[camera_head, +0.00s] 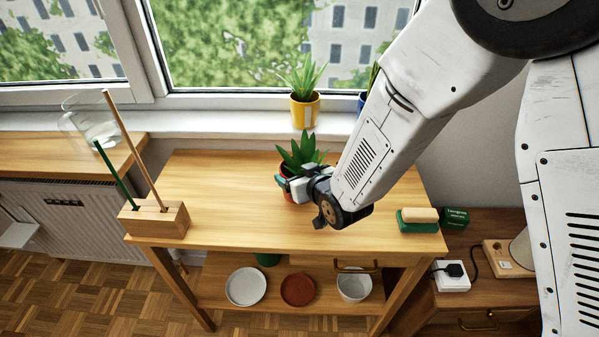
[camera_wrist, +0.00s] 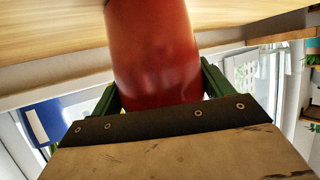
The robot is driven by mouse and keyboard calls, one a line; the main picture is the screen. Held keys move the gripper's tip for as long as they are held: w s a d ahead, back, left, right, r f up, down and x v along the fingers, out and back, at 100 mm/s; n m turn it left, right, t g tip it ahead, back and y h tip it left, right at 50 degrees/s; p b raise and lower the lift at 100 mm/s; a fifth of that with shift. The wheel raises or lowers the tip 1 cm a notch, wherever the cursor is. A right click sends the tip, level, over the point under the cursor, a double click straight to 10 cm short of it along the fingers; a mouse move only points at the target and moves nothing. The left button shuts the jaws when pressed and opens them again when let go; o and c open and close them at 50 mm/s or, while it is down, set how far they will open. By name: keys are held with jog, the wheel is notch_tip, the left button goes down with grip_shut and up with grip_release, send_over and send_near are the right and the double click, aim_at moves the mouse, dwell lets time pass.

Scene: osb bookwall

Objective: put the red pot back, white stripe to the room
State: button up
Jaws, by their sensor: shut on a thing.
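The red pot (camera_head: 285,171) with a spiky green plant (camera_head: 301,151) is at the middle of the wooden table. It also fills the upper middle of the wrist view (camera_wrist: 153,50). My gripper (camera_head: 291,184) is shut on it, with a green finger on each side in the wrist view. The side of the pot facing the wrist camera is plain red; no white stripe shows on it. I cannot tell whether the pot touches the table. On the windowsill (camera_head: 235,121) stand a yellow pot (camera_head: 298,112) with a pale stripe and a partly hidden blue pot (camera_head: 362,103).
A wooden block (camera_head: 154,220) with two upright sticks stands at the table's left front. A brush (camera_head: 417,220) and a green box (camera_head: 455,218) are at the right. The lower shelf holds saucers (camera_head: 298,290) and a white bowl (camera_head: 354,287).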

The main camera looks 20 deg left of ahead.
jog(key=o, duration=1.4)
jog(key=shift+f, duration=0.1)
jog(key=shift+c, duration=0.2)
jog(key=shift+r, duration=0.2)
jog(key=v, duration=1.2)
jog(key=shift+f, duration=0.1)
